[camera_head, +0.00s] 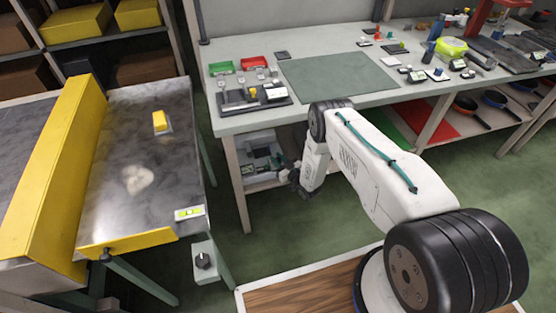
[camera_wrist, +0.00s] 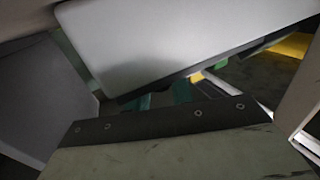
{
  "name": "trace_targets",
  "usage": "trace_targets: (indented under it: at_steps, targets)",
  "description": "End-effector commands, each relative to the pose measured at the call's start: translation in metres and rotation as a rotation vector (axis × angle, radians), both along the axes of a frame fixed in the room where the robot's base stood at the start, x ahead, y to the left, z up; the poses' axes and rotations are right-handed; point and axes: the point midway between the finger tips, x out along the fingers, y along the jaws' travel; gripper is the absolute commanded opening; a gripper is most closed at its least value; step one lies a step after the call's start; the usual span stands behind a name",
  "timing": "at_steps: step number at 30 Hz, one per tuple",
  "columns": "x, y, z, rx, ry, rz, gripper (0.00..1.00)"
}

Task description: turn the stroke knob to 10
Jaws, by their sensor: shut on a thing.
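A black knob (camera_head: 203,261) sits on the front of a small pale box (camera_head: 199,248) at the near right corner of the conveyor; its scale and setting are too small to read. My gripper (camera_head: 291,183) is to the right of the knob and apart from it, in front of the workbench's lower shelf. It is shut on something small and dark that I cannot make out. In the wrist view, a light grey slab (camera_wrist: 180,38) fills the upper middle, and I cannot tell what it belongs to. The knob is not recognisable there.
The conveyor bed (camera_head: 105,205) has a yellow rail (camera_head: 55,165), a yellow block (camera_head: 160,121) and a level gauge (camera_head: 189,213). The workbench (camera_head: 240,122) holds a mat, trays and small parts. Green floor (camera_head: 265,240) lies open between conveyor and my arm.

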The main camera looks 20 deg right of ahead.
Motion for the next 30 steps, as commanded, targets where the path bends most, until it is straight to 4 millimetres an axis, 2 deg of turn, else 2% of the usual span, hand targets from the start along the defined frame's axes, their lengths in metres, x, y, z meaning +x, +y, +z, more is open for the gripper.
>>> trace_targets:
  at_steps: [5, 21, 30]
  targets:
    - [-0.0007, 0.0012, -0.0003, 0.0, 0.001, -0.062, 0.0]
    - [-0.0009, 0.0023, -0.0005, -0.001, 0.001, -0.453, 0.0]
    - [-0.0007, 0.0014, -0.0004, 0.0, 0.0, -0.6, 0.0]
